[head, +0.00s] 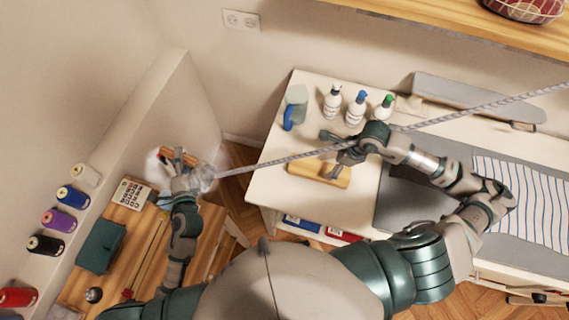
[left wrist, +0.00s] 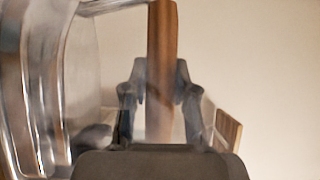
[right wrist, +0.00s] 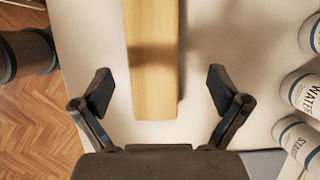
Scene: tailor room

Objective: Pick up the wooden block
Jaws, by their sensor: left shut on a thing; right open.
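A light wooden block (head: 319,172) lies flat on the white table (head: 268,187). My right gripper (head: 338,152) is open just above it. In the right wrist view, the block (right wrist: 152,60) extends ahead between the spread fingers (right wrist: 160,92), apart from both. My left gripper (head: 179,163) is at the left, over the wooden shelf area. It is shut on a darker brown wooden piece (left wrist: 162,60), which stands upright between the fingers in the left wrist view. A clear, blurred object (left wrist: 60,80) is beside that gripper.
A bottle with a blue cap (head: 356,108) and other bottles stand behind the block. A blue-grey spray bottle (head: 295,106) is at the table's back left. A grey braided cord (head: 290,158) crosses the head view. Thread spools (head: 73,197) line the left ledge.

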